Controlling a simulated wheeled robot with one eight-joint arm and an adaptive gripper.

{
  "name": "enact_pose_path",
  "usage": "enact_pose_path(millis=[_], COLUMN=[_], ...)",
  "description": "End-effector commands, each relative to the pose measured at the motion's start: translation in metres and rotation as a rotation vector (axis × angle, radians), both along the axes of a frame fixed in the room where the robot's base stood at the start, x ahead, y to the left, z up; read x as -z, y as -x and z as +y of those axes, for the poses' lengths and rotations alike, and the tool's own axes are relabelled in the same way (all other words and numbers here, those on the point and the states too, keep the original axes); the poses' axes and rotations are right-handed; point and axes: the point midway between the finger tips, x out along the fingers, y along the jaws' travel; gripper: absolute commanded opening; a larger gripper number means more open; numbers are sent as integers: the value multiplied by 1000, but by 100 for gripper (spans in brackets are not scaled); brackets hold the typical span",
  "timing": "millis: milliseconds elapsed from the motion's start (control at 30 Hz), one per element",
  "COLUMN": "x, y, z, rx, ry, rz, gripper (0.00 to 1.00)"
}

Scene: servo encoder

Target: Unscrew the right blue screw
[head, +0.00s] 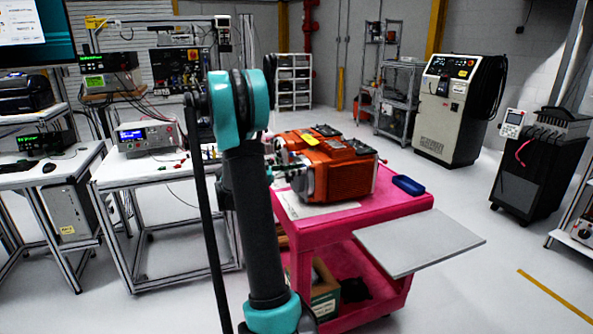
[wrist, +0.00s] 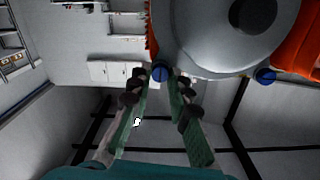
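An orange servo unit (head: 335,165) with dark and yellow parts on top sits on the pink cart (head: 405,208). In the wrist view its round grey face (wrist: 205,35) fills the top right. Two blue screws show at the rim of that face: one at the left (wrist: 160,74) and one at the right (wrist: 265,76). My gripper (wrist: 159,76) is open, with its two green-padded fingers apart on either side of the left one in the picture. A gap shows at each side of that screw.
A blue tray (head: 408,185) lies on the cart behind a grey side shelf (head: 420,243) that sticks out to the right. A workbench (head: 140,172) with instruments stands at left. Open floor lies right of the cart, before a white machine (head: 458,105).

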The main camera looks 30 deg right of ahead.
Motion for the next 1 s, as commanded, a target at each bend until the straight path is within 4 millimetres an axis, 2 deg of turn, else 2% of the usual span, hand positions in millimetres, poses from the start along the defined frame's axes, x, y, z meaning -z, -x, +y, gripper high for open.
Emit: enact_pose_path(millis=[100, 567, 1000], x=[0, 0, 0], y=[0, 0, -1], z=[0, 0, 0], rx=[0, 0, 0], ry=[0, -19, -105], rz=[0, 80, 438], gripper=[0, 0, 0])
